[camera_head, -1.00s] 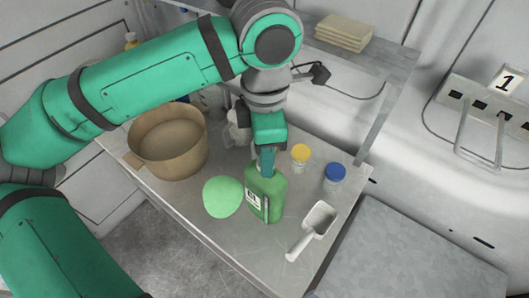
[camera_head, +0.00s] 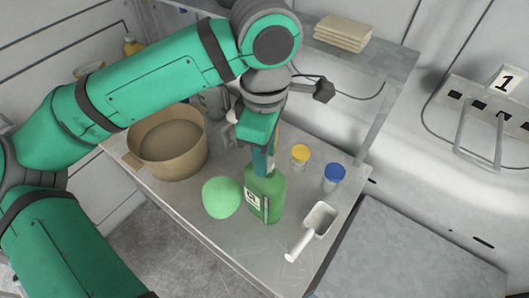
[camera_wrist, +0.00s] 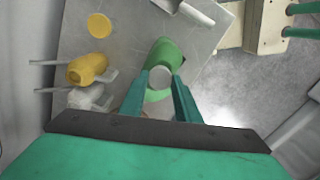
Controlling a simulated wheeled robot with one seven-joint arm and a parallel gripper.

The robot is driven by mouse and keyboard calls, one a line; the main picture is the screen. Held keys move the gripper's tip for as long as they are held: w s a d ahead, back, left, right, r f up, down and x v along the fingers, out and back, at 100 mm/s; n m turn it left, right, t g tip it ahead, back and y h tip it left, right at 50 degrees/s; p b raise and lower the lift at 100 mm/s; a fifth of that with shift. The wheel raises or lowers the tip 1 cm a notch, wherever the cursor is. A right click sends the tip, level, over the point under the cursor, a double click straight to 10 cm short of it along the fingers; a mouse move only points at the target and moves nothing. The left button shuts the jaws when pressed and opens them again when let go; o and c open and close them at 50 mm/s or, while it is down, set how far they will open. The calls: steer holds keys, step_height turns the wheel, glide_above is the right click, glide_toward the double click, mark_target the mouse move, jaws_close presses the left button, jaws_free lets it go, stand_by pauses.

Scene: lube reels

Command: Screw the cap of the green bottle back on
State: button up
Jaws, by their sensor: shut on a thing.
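The green bottle (camera_head: 266,203) stands upright near the front of the metal table, with a white label on its side. My gripper (camera_head: 263,168) points down at the bottle's top. In the wrist view my gripper (camera_wrist: 161,76) has its two fingers on either side of a pale round cap (camera_wrist: 158,80) and is shut on it. The green bottle (camera_wrist: 163,56) shows just beyond the fingertips. The fingers hide the bottle's neck in the head view. I cannot tell whether the cap is seated on the thread.
A light green rounded object (camera_head: 221,197) is left of the bottle. A white scoop (camera_head: 313,228), a yellow-lidded jar (camera_head: 300,154) and a blue-lidded jar (camera_head: 334,176) are to its right. A brown pot (camera_head: 170,158) stands at the left. A shelf (camera_head: 370,60) is behind.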

steer(key=m, duration=0.4)
steer(key=shift+m, duration=0.6)
steer(key=m, duration=0.3)
steer(key=shift+m, duration=1)
steer(key=shift+f, duration=0.1)
steer(key=m, duration=0.3)
steer(key=shift+d, duration=0.1)
steer(key=shift+m, duration=1.1)
